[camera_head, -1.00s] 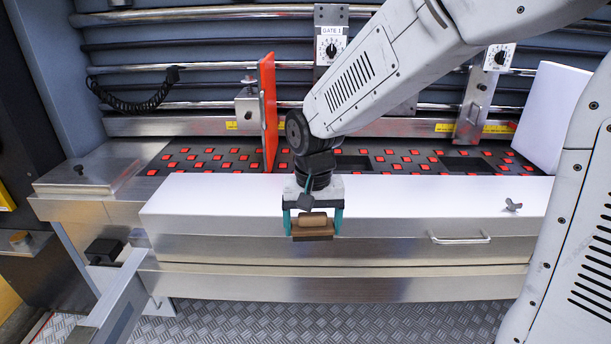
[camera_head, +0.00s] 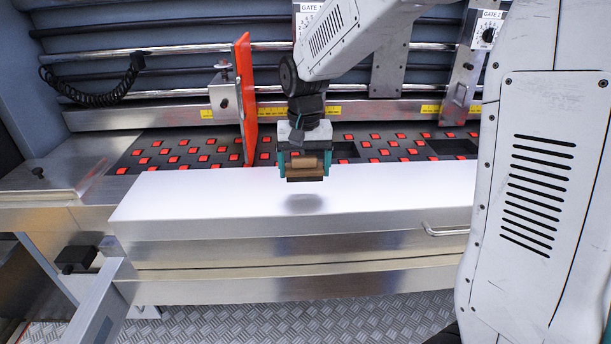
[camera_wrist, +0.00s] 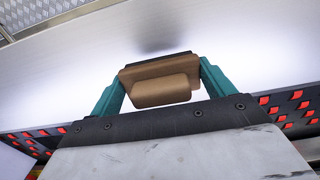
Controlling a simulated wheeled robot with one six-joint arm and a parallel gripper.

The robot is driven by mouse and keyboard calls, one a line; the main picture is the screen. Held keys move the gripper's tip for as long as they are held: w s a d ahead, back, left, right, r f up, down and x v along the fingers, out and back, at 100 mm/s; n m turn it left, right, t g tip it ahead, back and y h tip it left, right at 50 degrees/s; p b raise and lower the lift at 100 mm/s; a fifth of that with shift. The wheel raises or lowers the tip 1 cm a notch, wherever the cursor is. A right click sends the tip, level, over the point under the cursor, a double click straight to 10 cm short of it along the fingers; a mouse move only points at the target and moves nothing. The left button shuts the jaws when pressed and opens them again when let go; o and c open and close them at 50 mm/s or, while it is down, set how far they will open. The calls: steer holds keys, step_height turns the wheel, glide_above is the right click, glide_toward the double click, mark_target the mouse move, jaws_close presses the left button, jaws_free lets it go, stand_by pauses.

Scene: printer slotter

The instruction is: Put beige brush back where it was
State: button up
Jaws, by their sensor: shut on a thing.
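My gripper (camera_head: 304,164) is shut on the beige brush (camera_head: 305,172), a brown block with a rounded handle and a dark lower edge. My gripper holds it above the white ledge (camera_head: 210,203), near the ledge's back edge, and a soft shadow lies on the ledge below it. In the wrist view the brush (camera_wrist: 162,82) sits between the two teal fingers (camera_wrist: 160,85), with its handle toward the camera. The brush is apart from the ledge.
An orange plate (camera_head: 244,98) stands upright to the left of my gripper. Behind the ledge is a dark bed with red squares (camera_head: 185,152). A metal handle (camera_head: 445,231) is on the ledge front at right. The ledge's left part is clear.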

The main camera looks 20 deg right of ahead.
mark_target(305, 176)
steer(key=shift+w+d+f, duration=0.1)
steer(key=shift+w+d, duration=0.25)
steer(key=shift+w, duration=0.2)
steer(key=shift+f, duration=1.7)
steer(key=shift+f, duration=0.2)
steer(key=o, duration=0.9)
steer(key=shift+r, duration=0.15)
